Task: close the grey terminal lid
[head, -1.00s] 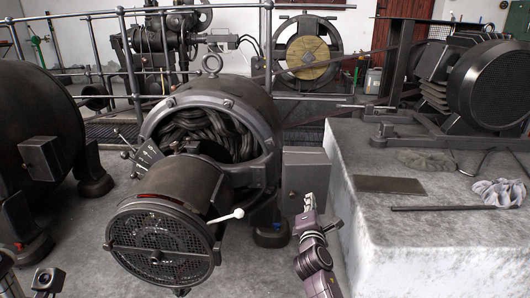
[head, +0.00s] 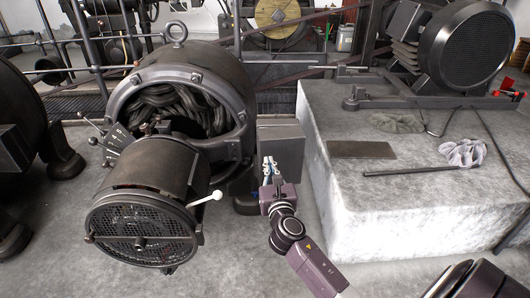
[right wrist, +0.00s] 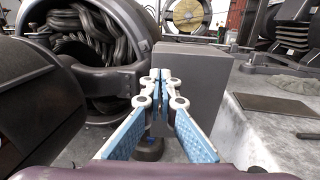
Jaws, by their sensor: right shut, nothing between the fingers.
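The grey terminal box (head: 283,150) stands beside the right flank of the big dark dynamo (head: 180,95). It also shows in the right wrist view as a plain grey block (right wrist: 195,85), straight ahead. Its lid cannot be told apart from the box clearly, nor can I tell how far open it is. My right gripper (head: 268,163) is shut and empty, its fingertips in front of the box's near face. In the right wrist view the blue and white fingers (right wrist: 160,76) meet and overlap the box's left part. Whether they touch it is unclear. My left gripper is out of view.
A white-knobbed lever (head: 207,198) sticks out from the dynamo's front drum, left of my right gripper. A pale stone block (head: 400,210) on the right carries a flat plate (head: 361,150), a rod (head: 410,171) and a rag (head: 466,153). Floor is open in front.

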